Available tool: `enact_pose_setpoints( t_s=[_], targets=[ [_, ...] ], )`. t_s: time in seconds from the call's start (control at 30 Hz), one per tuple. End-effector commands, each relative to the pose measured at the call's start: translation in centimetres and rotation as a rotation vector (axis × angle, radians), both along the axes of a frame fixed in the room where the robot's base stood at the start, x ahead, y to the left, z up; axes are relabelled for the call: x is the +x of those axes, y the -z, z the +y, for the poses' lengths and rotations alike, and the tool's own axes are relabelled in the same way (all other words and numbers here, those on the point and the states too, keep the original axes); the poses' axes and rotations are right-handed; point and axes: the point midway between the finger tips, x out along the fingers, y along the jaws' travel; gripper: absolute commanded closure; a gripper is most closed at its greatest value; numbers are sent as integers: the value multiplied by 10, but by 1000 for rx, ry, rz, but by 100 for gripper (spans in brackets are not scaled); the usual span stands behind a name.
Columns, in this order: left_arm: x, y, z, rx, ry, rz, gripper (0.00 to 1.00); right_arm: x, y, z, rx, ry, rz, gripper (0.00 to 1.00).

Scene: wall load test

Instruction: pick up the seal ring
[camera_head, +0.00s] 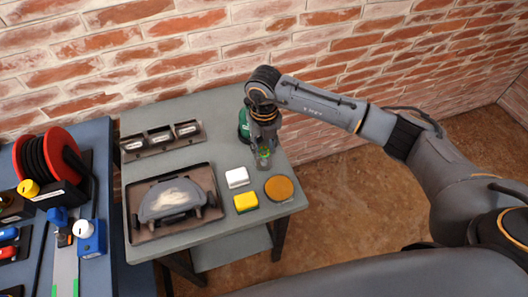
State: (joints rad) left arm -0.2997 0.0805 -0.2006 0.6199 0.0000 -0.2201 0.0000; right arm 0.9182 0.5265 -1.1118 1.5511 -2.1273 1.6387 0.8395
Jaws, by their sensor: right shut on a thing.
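My right gripper (263,155) hangs down from the right arm over the back right part of the grey table (220,113). It is shut on a small bright green thing, mostly hidden between its fingers. I cannot tell whether this is the seal ring, and no other seal ring can be clearly made out. A dark green object (243,125) stands just behind and left of the gripper, partly hidden by it. My left gripper is not in view.
A white block (237,178), a yellow block (246,203) and an orange-brown disc (279,188) lie in front of the gripper. A dark tray (143,235) and a three-slot holder (130,155) stand left. A red reel (62,150) is on the blue table. A brick wall stands behind.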

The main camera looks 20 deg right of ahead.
Motion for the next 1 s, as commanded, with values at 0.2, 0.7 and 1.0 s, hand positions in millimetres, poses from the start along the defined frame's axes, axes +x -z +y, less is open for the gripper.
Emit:
enact_pose_setpoints(
  t_s=[0.2,0.7,1.0],
  targets=[
    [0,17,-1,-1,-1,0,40,-23,-45,33,3,-8,-7,77],
    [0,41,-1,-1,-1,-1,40,-82,-94,106,1,-2,-1,77],
    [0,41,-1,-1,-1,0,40,-86,-98,111,0,0,0,77]
  ],
)
